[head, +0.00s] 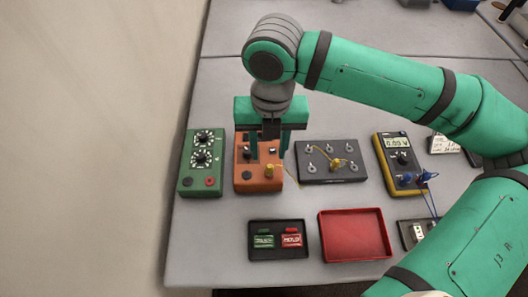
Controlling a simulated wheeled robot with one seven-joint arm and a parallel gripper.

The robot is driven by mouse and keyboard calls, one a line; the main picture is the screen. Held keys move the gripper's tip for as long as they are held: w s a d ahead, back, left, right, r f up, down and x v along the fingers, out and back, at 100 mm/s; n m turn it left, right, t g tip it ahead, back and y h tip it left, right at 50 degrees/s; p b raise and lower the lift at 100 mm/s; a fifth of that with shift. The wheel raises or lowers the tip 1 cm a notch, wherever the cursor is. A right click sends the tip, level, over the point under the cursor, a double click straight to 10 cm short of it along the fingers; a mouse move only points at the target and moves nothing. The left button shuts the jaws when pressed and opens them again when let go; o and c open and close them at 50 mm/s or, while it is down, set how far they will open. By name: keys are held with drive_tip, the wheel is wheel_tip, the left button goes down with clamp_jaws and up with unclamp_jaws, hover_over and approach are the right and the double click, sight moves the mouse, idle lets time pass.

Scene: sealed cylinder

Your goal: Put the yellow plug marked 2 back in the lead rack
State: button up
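Two yellow plugs show, and their markings are too small to read. One yellow plug (269,171) stands in the front right of the orange box (258,184). The other yellow plug (337,164) is on the dark grey terminal panel (349,175), with a thin yellow lead by it. My gripper (269,152) points down over the back of the orange box, behind its yellow plug. Its fingers look apart, with nothing seen held between them. My gripper hides part of the orange box. I cannot tell for certain which thing is the lead rack.
A green box with dials (201,165) stands left of the orange box. A yellow meter (398,160) with blue plugs is at right. In front are a black tray (277,253) with green and red tags and an empty red tray (354,236). My arm covers the right side.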

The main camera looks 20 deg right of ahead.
sight(271, 167)
drive_tip(key=shift+d, duration=0.3)
drive_tip(key=shift+w, duration=0.1)
drive_tip(key=shift+a+f, duration=0.1)
drive_tip(key=shift+f, duration=4.4)
drive_tip(key=shift+d, duration=0.25)
drive_tip(key=shift+a, duration=0.3)
drive_tip(key=shift+s+d, duration=0.2)
